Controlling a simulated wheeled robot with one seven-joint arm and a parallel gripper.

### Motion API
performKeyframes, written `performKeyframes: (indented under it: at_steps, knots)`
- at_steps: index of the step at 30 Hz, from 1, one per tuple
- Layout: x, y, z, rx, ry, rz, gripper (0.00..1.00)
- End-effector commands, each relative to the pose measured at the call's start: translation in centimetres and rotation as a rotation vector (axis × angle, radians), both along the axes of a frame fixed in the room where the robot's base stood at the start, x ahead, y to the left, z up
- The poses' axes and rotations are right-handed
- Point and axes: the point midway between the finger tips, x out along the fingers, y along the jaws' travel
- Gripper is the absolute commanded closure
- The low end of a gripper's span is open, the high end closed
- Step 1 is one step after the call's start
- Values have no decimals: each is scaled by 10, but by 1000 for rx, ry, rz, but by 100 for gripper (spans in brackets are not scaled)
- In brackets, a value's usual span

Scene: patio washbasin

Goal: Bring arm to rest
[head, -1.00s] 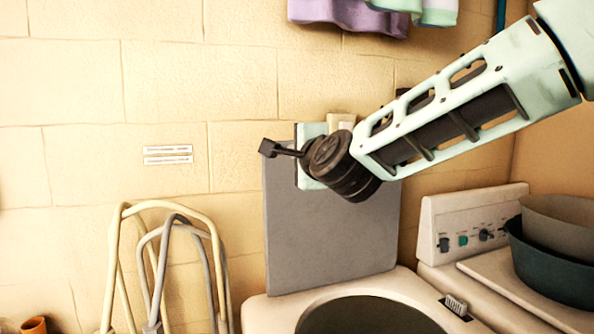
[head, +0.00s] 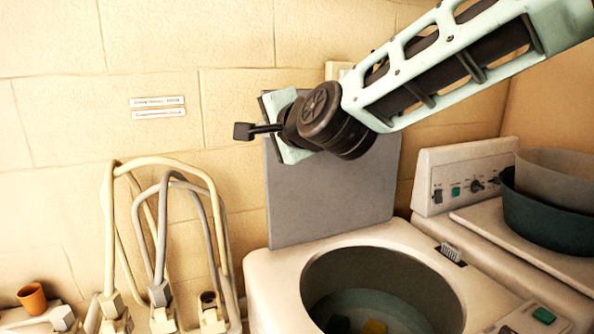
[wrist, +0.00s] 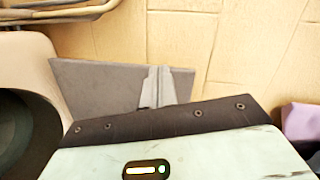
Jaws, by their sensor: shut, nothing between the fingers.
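My arm reaches in from the upper right in the head view. My gripper (head: 245,131) is at its left end, shut and empty, in front of the wall and near the upper left edge of the grey lid (head: 325,200). In the wrist view the shut fingers of my gripper (wrist: 158,88) show against the grey lid (wrist: 95,82). I cannot tell how far the gripper is from the lid.
Dark basins (head: 535,215) stand at right beside a control panel (head: 465,180). Hoses (head: 112,230) and a terracotta pot (head: 32,298) are at lower left.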

Motion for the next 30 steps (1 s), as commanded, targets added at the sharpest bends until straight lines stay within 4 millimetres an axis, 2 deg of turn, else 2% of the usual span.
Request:
performKeyframes:
  at_steps: [5, 8, 10, 14, 15, 19, 21, 24, 27, 30]
  knots:
    - [-42, 1, -44, -215, 41, 144, 100]
    - [-74, -5, -75, -367, 70, 251, 100]
    - [-101, -14, -102, -494, 95, 344, 100]
    - [-166, -47, -159, -771, 158, 567, 100]
    - [-186, -61, -175, -853, 179, 639, 100]
    - [-248, -111, -219, -1086, 251, 868, 100]
    - [-276, -137, -235, -1183, 288, 977, 100]
    - [-307, -168, -250, -1282, 335, 1104, 100]
    - [-325, -188, -257, -1339, 367, 1186, 100]
    - [-333, -198, -259, -1363, 380, 1223, 100]
